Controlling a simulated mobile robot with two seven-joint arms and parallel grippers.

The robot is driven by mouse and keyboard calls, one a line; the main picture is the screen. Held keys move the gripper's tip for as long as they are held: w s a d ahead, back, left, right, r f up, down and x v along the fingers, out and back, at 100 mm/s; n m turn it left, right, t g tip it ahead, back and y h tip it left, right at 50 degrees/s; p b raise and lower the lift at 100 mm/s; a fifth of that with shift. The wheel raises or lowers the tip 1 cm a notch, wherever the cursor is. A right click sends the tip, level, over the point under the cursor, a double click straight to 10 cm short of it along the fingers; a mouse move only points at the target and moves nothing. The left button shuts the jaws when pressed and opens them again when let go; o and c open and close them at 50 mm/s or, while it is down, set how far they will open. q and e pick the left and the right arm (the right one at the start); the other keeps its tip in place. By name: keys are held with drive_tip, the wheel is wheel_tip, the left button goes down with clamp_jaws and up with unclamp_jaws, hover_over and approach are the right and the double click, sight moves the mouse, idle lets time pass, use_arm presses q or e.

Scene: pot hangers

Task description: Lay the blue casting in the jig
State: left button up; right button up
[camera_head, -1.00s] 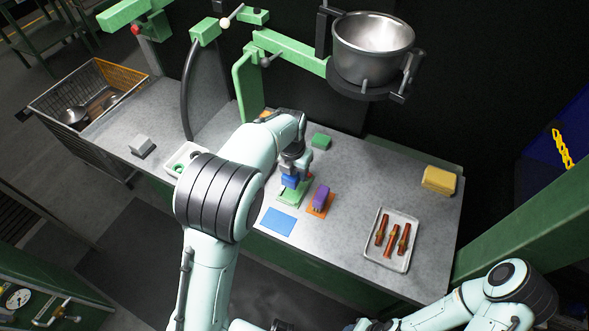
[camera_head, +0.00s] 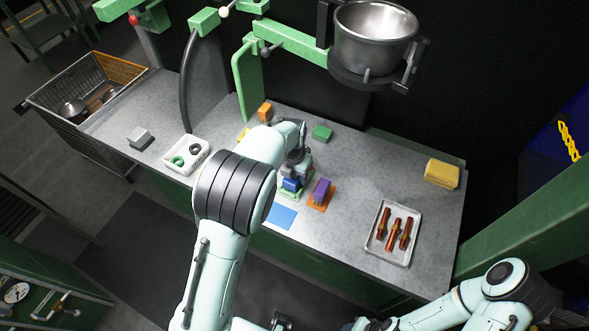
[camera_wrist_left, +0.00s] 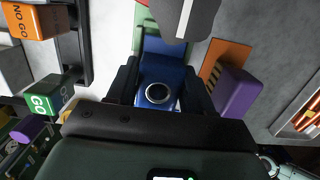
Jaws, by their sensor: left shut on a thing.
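The blue casting (camera_head: 291,184) is in my left gripper (camera_wrist_left: 160,88), near the middle of the bench. In the left wrist view the dark fingers stand on both sides of the casting (camera_wrist_left: 158,94), which has a round metal-rimmed hole in its facing side. The gripper is shut on it. A green pad (camera_head: 284,196) shows partly just under and beside the casting; the gripper hides the rest. I cannot tell whether the casting touches it, or clearly make out the jig.
A purple block (camera_head: 321,190) on an orange pad (camera_head: 314,205) stands close right of the casting. A blue pad (camera_head: 281,216) lies in front. A tray (camera_head: 376,251) of rods is at right, a white ring tray (camera_head: 206,149) at left. A pot (camera_head: 375,38) hangs above.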

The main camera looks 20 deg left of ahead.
use_arm(q)
drive_tip(key=shift+f, duration=0.4)
drive_tip(key=shift+s+f, duration=0.25)
drive_tip(key=shift+f, duration=0.1)
